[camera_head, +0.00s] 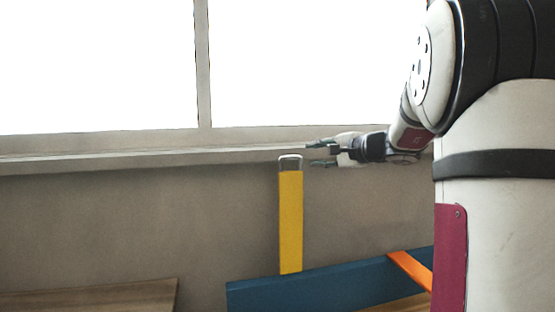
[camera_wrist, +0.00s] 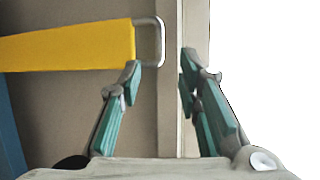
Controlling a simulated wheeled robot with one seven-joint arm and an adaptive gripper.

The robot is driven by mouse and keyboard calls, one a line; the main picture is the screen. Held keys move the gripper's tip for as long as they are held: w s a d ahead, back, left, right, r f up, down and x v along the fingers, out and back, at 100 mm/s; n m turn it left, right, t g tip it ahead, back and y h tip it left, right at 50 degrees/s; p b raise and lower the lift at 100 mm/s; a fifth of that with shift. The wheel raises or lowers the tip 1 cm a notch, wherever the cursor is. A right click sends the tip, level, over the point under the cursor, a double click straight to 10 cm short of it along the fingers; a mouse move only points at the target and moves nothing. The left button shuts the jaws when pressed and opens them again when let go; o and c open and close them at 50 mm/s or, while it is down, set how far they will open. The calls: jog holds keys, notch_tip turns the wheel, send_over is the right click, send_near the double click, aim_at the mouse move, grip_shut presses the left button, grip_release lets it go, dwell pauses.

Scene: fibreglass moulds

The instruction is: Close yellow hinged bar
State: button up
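The yellow hinged bar (camera_head: 290,222) stands upright above the blue mould edge (camera_head: 310,288) in the head view, with a grey metal loop handle (camera_head: 290,158) at its top. My gripper (camera_head: 318,154) is at the height of the loop, just right of it, pointing left. In the wrist view the yellow bar (camera_wrist: 70,47) comes in from the left and its loop (camera_wrist: 158,42) lies ahead of the fingers. My gripper (camera_wrist: 160,78) is open with nothing between its green-padded fingers. The left finger's tip is close to the bar's end; I cannot tell whether they touch.
An orange bar (camera_head: 411,268) lies across the blue edge at the right. A wooden surface (camera_head: 90,296) is at the lower left. A window sill (camera_head: 130,157) runs along the wall behind the bar. The space left of the bar looks clear.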

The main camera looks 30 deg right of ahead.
aim_at(292, 158)
jog(key=p+x, duration=0.1)
jog(key=x, duration=1.1)
jog(key=shift+w+a, duration=0.1)
grip_shut()
